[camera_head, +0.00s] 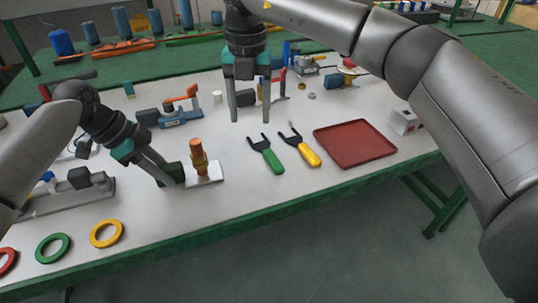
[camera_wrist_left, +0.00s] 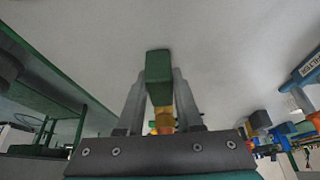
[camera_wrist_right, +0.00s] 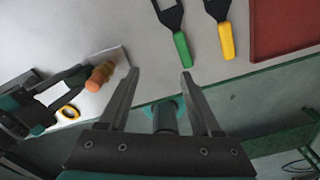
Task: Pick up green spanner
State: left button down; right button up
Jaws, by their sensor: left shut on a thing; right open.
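The green spanner (camera_head: 271,159) lies on the white table, its black forked jaw pointing away and its green handle toward the front edge. It also shows in the right wrist view (camera_wrist_right: 183,48), ahead of the fingertips. My right gripper (camera_head: 250,117) is open and empty above the table, behind and left of the spanner, apart from it. My left gripper (camera_head: 170,174) is shut on a dark green block (camera_wrist_left: 158,75), beside a white plate with an upright orange and brass fitting (camera_head: 198,157).
A yellow spanner (camera_head: 306,153) lies right of the green one, then a red tray (camera_head: 354,144). Yellow (camera_head: 106,233) and green (camera_head: 53,248) rings lie at the front left. Clamp-like tools (camera_head: 180,112) stand behind. The table's green front edge (camera_head: 230,221) is close.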

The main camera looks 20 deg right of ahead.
aim_at(271, 155)
jog(key=s+d+n, duration=0.1)
jog(key=d+n, duration=0.3)
jog(key=n, duration=0.1)
jog(key=shift+n, duration=0.3)
jog(key=f, duration=1.1)
jog(key=shift+w+d+f, duration=0.15)
jog(key=shift+d+f, duration=0.05)
jog(key=shift+f, duration=0.15)
grip_shut()
